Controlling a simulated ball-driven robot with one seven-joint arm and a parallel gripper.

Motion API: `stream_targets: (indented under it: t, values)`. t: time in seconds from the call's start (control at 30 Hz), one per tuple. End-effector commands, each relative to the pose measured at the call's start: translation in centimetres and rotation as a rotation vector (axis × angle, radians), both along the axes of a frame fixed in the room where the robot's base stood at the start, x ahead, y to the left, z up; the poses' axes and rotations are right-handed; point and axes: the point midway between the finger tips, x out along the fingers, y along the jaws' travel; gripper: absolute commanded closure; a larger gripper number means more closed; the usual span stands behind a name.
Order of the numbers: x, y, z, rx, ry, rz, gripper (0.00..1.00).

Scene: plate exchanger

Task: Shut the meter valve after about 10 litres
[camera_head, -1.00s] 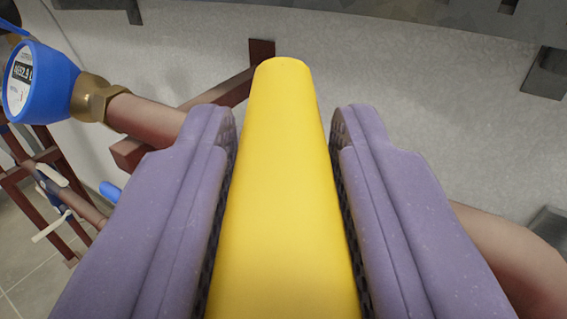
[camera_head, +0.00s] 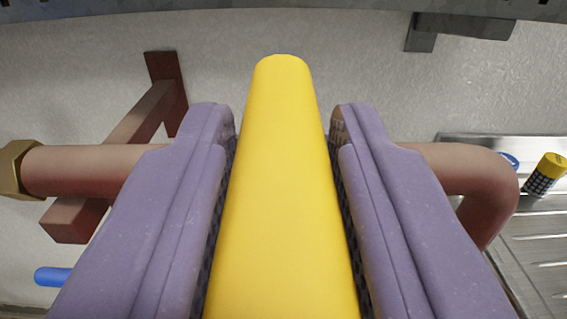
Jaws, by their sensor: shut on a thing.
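A yellow valve lever (camera_head: 275,180) runs up the middle of the view, between the purple pads of my gripper (camera_head: 285,130). My gripper is shut on the lever, one pad on each side. A copper pipe (camera_head: 85,170) runs left from behind the pads to a brass nut (camera_head: 14,169) at the left edge. The pipe comes out on the right and bends down (camera_head: 470,180). The valve body is hidden behind the lever and pads. The meter's dial is not in view, so no litre reading shows.
A red-brown wall bracket (camera_head: 140,125) stands behind the pipe at left. A blue handle-like piece (camera_head: 52,276) shows at lower left. At right is a metal draining surface (camera_head: 535,245) with a yellow-capped container (camera_head: 545,174). A grey rail (camera_head: 220,6) crosses the top.

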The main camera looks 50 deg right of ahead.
Motion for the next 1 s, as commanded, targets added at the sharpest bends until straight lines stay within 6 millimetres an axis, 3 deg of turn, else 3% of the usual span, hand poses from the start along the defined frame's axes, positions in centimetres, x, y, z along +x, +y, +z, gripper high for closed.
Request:
stream_targets:
  t: [0.4,0.43,0.5,0.53,0.83,1.0]
  values:
    - [0.1,0.0,0.1,0.0,-0.003,-0.009,1.0]
    - [0.1,0.0,0.1,0.0,-0.003,-0.009,0.67]
    - [0.1,0.0,0.1,0.0,-0.003,-0.008,0.51]
    - [0.1,0.0,0.1,0.0,-0.003,-0.008,0.48]
    - [-0.1,0.2,0.1,0.0,-0.001,-0.008,0.48]
    - [-1.5,2.2,0.2,0.0,0.0,-0.005,0.48]
